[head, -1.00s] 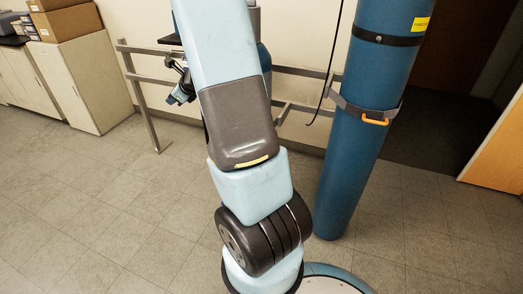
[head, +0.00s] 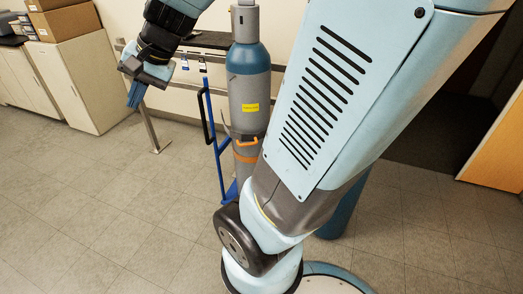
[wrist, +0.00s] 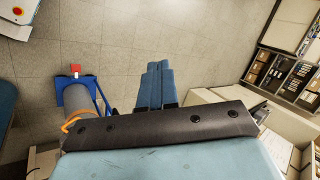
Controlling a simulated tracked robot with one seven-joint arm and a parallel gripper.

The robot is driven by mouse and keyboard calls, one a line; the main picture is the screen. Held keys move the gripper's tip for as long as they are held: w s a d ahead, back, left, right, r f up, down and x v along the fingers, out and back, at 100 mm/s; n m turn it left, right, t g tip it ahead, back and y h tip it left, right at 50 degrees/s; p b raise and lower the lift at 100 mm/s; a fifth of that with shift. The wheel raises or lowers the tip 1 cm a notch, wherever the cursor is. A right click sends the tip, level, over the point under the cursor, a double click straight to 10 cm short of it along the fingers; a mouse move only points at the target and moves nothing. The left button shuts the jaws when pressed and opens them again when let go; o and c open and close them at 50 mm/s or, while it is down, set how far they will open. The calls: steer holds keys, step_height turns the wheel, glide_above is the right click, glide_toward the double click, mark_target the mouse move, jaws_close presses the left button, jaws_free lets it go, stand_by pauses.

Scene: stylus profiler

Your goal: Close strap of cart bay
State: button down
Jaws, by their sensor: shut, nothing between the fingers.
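The blue cart (head: 216,150) stands left of centre in the head view and holds an upright grey gas cylinder (head: 249,92) with a blue shoulder. The strap's orange handle (head: 246,142) sits at the cylinder's front, above an orange band (head: 245,157). Whether the strap is closed cannot be told. My gripper (head: 133,103) is left of the cart, apart from it, pointing down with its blue fingers together and empty. In the wrist view my gripper (wrist: 158,64) is right of the cart (wrist: 73,95); the orange handle (wrist: 78,121) shows at lower left.
My arm covers most of a second blue cylinder (head: 343,215) at right. A rail (head: 150,120) runs along the wall behind the cart. A beige cabinet (head: 80,80) with boxes stands at left. The floor (head: 110,215) at left front is clear.

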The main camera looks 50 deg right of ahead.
steer(key=s+d+n+g+h, duration=0.2)
steer(key=s+d+n+h, duration=0.1)
steer(key=s+n, duration=0.15)
steer(key=w+d+f+m+y, duration=0.4)
steer(key=d+f+m+y, duration=0.2)
steer(key=d+f, duration=0.6)
steer(key=w+d+f+m+y, duration=0.5)
steer(key=d+f+m, duration=0.1)
steer(key=d+f, duration=0.55)
steer(key=s+d+f+m+t+h, duration=0.4)
steer(key=d+f+m+t, duration=0.25)
steer(key=f, duration=0.25)
steer(key=s+d+f+m+t+h, duration=0.3)
steer(key=s+d+f+m+t, duration=0.3)
steer(key=f, duration=0.3)
steer(key=s+d+f+m+t+h, duration=0.3)
steer(key=d+f+m+t+h, duration=0.1)
steer(key=d+f+m+t, duration=0.35)
steer(key=a+f+x, duration=0.1)
steer(key=a+x, duration=0.1)
steer(key=x, duration=1.1)
steer(key=shift+w+r, duration=0.15)
steer(key=shift+w, duration=0.15)
steer(key=shift+a+t, duration=0.1)
steer(key=shift+t, duration=0.2)
